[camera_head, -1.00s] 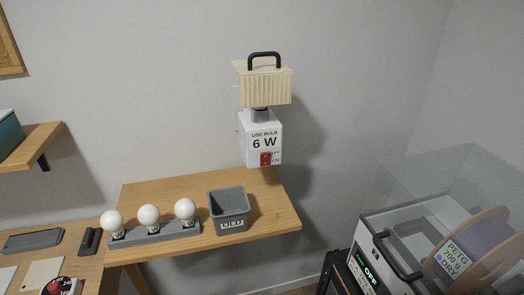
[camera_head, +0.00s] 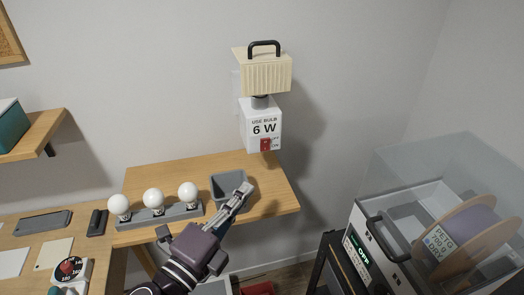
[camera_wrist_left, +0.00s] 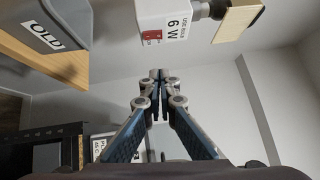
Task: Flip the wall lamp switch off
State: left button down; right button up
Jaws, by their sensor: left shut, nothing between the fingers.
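The wall lamp (camera_head: 262,74) has a cream ribbed shade with a black handle above a white box (camera_head: 260,122) marked "USE BULB 6 W". The red switch (camera_head: 265,145) is low on the box front, beside small ON and OFF lettering. In the left wrist view the red switch (camera_wrist_left: 152,36) shows at the top, beyond the fingertips. My left gripper (camera_head: 245,189) is shut and empty, in front of the grey bin, below the switch and apart from it. Its closed fingertips (camera_wrist_left: 158,76) also show in the left wrist view. My right gripper is not in view.
A wooden shelf (camera_head: 278,190) under the lamp holds a grey bin (camera_head: 224,178), labelled "OLD" in the left wrist view, and a grey rack (camera_head: 160,217) with three white bulbs. A filament dryer (camera_head: 402,240) with a clear lid stands at right. Air before the lamp is free.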

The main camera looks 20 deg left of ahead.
pick_arm(q)
jog(key=shift+w, duration=0.15)
jog(key=p, duration=0.1)
send_near(270, 141)
jog(key=d+x, duration=0.1)
jog(key=x, duration=0.4)
jog(key=shift+w+a+f, duration=0.1)
jog(key=shift+w+a, duration=0.35)
dwell(0.4)
